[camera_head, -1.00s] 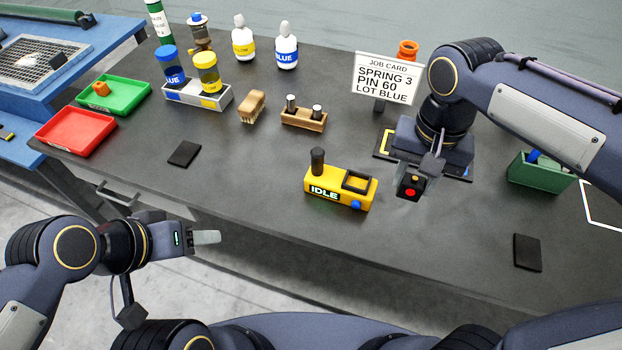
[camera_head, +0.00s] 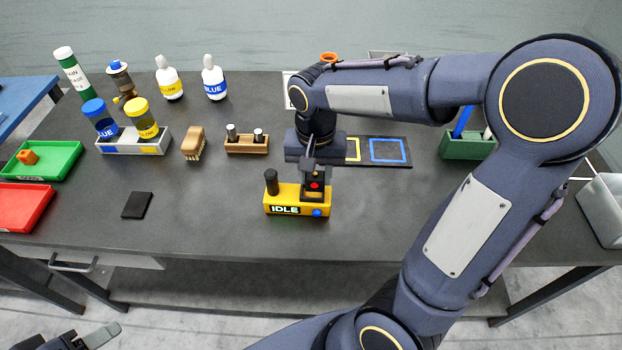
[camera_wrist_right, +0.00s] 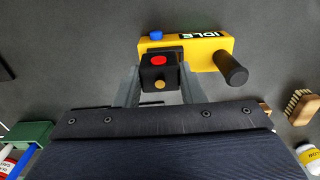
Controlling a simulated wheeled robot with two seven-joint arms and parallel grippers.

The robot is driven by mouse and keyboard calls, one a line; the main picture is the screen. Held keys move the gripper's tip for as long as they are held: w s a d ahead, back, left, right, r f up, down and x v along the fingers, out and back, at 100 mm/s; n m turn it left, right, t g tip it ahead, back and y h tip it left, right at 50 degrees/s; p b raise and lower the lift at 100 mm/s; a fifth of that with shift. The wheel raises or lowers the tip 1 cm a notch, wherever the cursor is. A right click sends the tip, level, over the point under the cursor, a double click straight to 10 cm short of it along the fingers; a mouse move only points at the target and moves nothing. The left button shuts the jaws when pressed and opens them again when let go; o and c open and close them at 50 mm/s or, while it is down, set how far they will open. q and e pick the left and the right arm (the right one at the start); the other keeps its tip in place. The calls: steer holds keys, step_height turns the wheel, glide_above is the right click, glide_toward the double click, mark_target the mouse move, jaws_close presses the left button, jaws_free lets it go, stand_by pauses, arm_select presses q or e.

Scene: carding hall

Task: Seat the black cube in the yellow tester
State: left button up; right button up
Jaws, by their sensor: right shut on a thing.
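The yellow tester (camera_head: 278,198) stands on the dark table, with a black knob on its left, a blue button in front and an IDLE label. It also shows in the right wrist view (camera_wrist_right: 205,52). My right gripper (camera_head: 313,178) is shut on the black cube (camera_head: 316,187), which has a red dot. The cube (camera_wrist_right: 157,74) sits between the two fingers in the right wrist view, at the tester's black-framed socket end. The cube hides most of the socket; I cannot tell whether it is inside or just above. My left gripper (camera_head: 100,336) is partly in view, bottom left, empty.
A wooden pin holder (camera_head: 247,145), a brush (camera_head: 193,145) and a grey jar rack (camera_head: 160,142) stand behind and left. A dark mat with a blue square (camera_head: 405,150) and a green bin (camera_head: 466,147) lie right. A black pad (camera_head: 137,205) lies left; table between is clear.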

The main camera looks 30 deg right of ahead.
steer(key=w+f, duration=0.1)
steer(key=w+d+f, duration=0.1)
steer(key=f, duration=0.1)
steer(key=shift+w+f, duration=0.2)
steer(key=shift+w, duration=0.15)
steer(key=shift+f, duration=1.55)
steer(key=shift+f, duration=0.15)
steer(key=o, duration=1)
